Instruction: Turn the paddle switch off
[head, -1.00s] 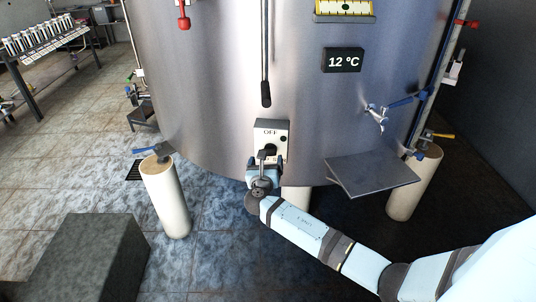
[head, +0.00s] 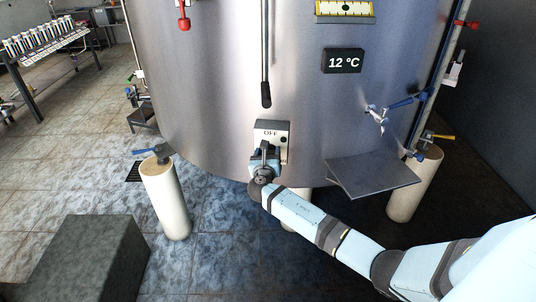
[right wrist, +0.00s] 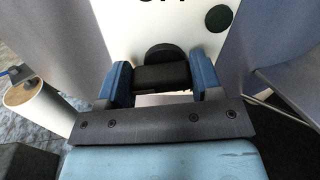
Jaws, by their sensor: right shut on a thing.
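The paddle switch is a pale box (head: 270,129) on the front of the steel tank, marked OFF at its top. In the right wrist view its white face (right wrist: 125,30) fills the upper middle. The black paddle (right wrist: 162,76) sits between the two blue fingers of my right gripper (right wrist: 160,82). My right gripper (head: 264,153) is shut on the paddle and hides most of it in the head view. The OFF lettering is cut off at the top of the wrist view. My left gripper is not in view.
The steel tank (head: 220,90) stands on pale legs (head: 166,205). A long rod with a black grip (head: 266,95) hangs just above the switch. A grey shelf (head: 372,174) and a tap (head: 378,116) are to the right. A dark block (head: 90,258) is at lower left.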

